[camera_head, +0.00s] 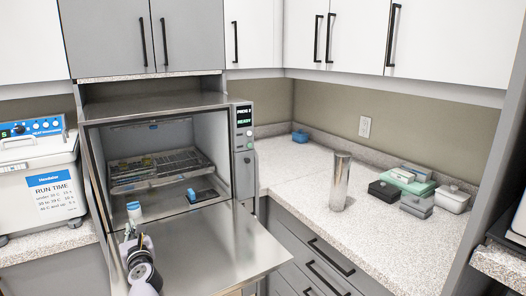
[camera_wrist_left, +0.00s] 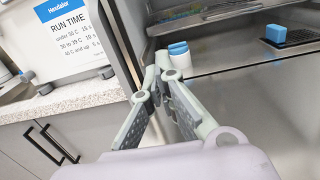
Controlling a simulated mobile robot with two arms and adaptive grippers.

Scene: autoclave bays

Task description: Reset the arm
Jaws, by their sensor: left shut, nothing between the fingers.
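My left gripper (camera_head: 130,236) is in front of the open autoclave (camera_head: 240,150), over the left part of its lowered door (camera_head: 215,248). In the left wrist view the fingers of my left gripper (camera_wrist_left: 165,75) meet at their tips, with nothing between them. My right gripper is not in view.
Inside the chamber are a wire rack (camera_head: 160,168) and a blue block on a dark base (camera_head: 202,195). A white bath with a "RUN TIME" label (camera_head: 50,183) stands left. On the right counter are a metal cylinder (camera_head: 340,180) and several boxes (camera_head: 408,178). The counter's front is clear.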

